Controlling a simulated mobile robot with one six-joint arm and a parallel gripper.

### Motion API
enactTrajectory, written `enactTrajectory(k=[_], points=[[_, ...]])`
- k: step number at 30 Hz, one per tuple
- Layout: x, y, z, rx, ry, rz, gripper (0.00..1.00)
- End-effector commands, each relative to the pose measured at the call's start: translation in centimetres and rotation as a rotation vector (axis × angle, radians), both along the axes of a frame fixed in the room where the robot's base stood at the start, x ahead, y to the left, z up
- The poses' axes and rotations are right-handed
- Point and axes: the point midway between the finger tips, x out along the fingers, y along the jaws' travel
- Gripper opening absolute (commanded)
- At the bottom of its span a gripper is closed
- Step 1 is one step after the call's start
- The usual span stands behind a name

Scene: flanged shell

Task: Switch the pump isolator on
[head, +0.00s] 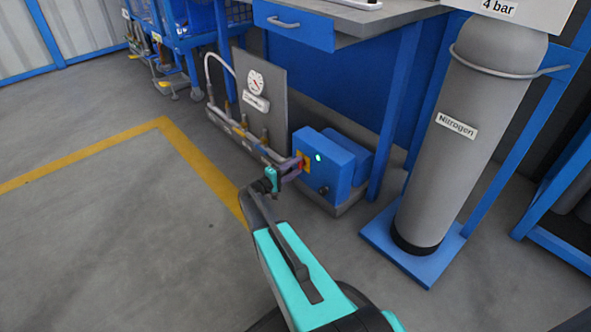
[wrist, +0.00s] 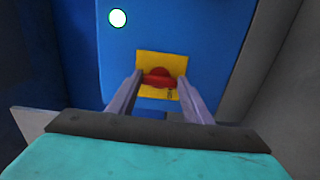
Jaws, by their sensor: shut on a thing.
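The pump isolator (wrist: 158,76) is a red rotary handle on a yellow plate (wrist: 172,57), on the front of a blue pump box. In the wrist view the red handle lies roughly horizontal. My gripper (wrist: 158,84) has its two fingers on either side of the handle and is shut on it. In the head view my gripper (head: 297,168) reaches the front of the blue pump box (head: 336,174), and the handle is largely hidden by the fingers. A lamp (wrist: 117,18) up and left of the plate shows pale and lit; in the head view the lamp (head: 319,157) looks green.
A grey nitrogen cylinder (head: 455,140) stands on a blue base to the right. A panel with a gauge (head: 256,83) and pipework stands left of the pump. A blue workbench (head: 340,80) is behind. Open floor with a yellow line (head: 80,154) lies to the left.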

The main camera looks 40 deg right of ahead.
Motion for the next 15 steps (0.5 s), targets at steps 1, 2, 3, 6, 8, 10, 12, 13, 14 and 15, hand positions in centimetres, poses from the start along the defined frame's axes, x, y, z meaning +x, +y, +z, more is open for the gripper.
enactTrajectory(k=[1, 2, 3, 6, 8, 10, 12, 13, 14, 15], points=[[-0.12, -0.08, -0.04, 0.001, -0.006, -0.003, 0.23], [-0.12, -0.08, -0.04, 0.001, -0.007, -0.003, 0.23], [-0.12, -0.08, -0.03, 0.001, -0.008, -0.003, 0.23], [-0.12, -0.08, -0.02, 0.001, -0.009, -0.003, 0.23], [-0.12, -0.08, -0.03, 0.001, -0.008, -0.003, 0.23], [-0.12, -0.09, -0.03, 0.001, -0.008, -0.003, 0.23], [-0.12, -0.09, -0.03, 0.001, -0.008, -0.003, 0.52], [-0.12, -0.09, -0.03, 0.001, -0.008, -0.003, 0.57], [-0.11, -0.08, -0.03, 0.001, -0.008, -0.003, 0.62], [-0.10, -0.07, -0.02, 0.001, -0.007, -0.003, 0.64]])
